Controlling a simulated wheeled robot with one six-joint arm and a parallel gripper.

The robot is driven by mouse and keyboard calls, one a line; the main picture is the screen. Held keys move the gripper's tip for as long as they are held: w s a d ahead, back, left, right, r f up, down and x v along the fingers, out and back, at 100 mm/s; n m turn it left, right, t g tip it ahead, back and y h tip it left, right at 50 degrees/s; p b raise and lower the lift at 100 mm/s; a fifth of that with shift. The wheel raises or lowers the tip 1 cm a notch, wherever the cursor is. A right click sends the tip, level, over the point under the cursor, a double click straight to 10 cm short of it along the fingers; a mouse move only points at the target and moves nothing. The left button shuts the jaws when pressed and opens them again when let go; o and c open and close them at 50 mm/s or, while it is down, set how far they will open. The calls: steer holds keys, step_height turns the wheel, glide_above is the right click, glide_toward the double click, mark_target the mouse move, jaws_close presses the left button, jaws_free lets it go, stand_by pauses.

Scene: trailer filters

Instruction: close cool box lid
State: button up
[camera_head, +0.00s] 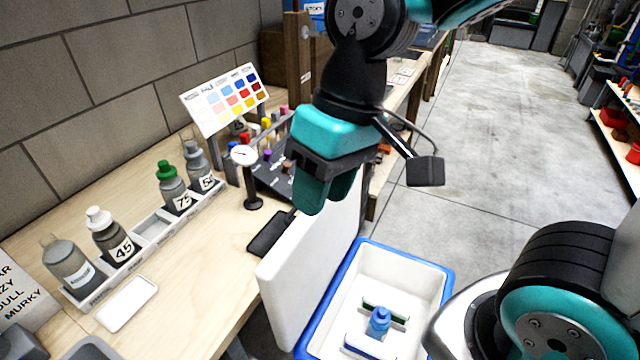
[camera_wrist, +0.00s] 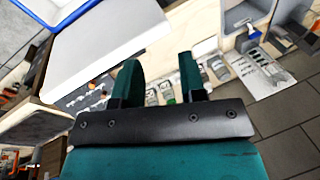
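The cool box (camera_head: 405,262) stands on the floor beside the bench, with a blue rim and white inside. Its white lid (camera_head: 300,275) stands open, roughly upright along the box's left side. The lid also shows in the wrist view (camera_wrist: 110,42), with part of the box (camera_wrist: 55,12) at the top left. My gripper (camera_head: 328,192) is above the bench edge and overlaps the lid's upper part in the head view. Its two fingers are apart with nothing between them in the wrist view (camera_wrist: 161,78). I cannot tell whether a finger touches the lid.
The bench (camera_head: 190,265) on the left carries a bottle rack (camera_head: 150,232), a gauge on a stand (camera_head: 250,190), a black pad (camera_head: 268,235) and a colour chart (camera_head: 225,100). The concrete floor (camera_head: 500,140) behind the box is clear.

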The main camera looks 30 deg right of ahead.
steer(key=w+d+f+m+g+h+p, duration=0.2)
steer(key=w+m+h+p, duration=0.5)
steer(key=w+m, duration=1.2)
steer(key=f+n+p, duration=0.1)
steer(key=f+p, duration=0.1)
steer(key=f, duration=0.3)
steer(key=d+f+n+y+p, duration=0.1)
steer(key=f+p, duration=0.1)
steer(key=f, duration=0.4)
steer(key=d+f+n+y+p, duration=0.1)
steer(key=f, duration=0.5)
steer(key=shift+w+f+n+p, duration=0.15)
steer(key=shift+w+n+p, duration=0.15)
steer(key=shift+w+p, duration=0.1)
steer(key=shift+c, duration=0.5)
jaws_close()
